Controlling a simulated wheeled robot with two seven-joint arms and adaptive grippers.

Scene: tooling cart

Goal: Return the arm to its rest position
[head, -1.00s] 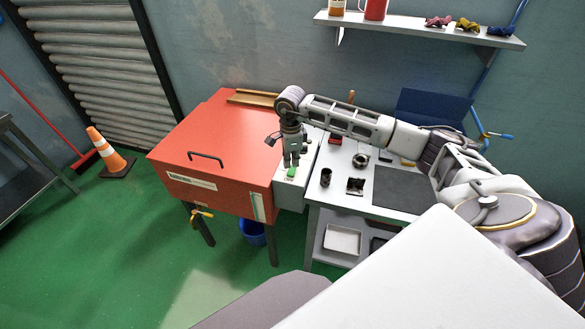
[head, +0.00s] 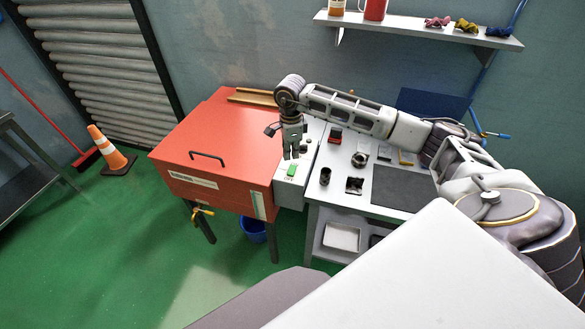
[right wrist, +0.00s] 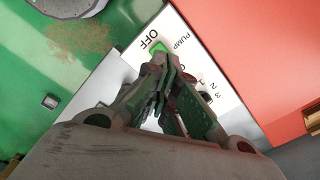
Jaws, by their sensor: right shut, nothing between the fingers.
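My right gripper (head: 291,154) is shut and empty. It points down above the pale control panel on the right side of the red cabinet (head: 222,128). In the right wrist view the closed fingers (right wrist: 165,85) lie over the white panel (right wrist: 196,62), which carries the words PUMP and OFF. A green switch (head: 292,170) sits on the panel just below the fingertips in the head view; it also shows past the fingertips in the right wrist view (right wrist: 158,47). My right arm stretches from the right across the bench. My left gripper is not in view.
A grey bench (head: 333,189) with a dark mat (head: 403,188), a dark cup (head: 325,176) and small parts stands right of the cabinet. A shelf (head: 420,32) hangs on the wall above. A blue bucket (head: 253,229) and an orange cone (head: 108,148) stand on the floor.

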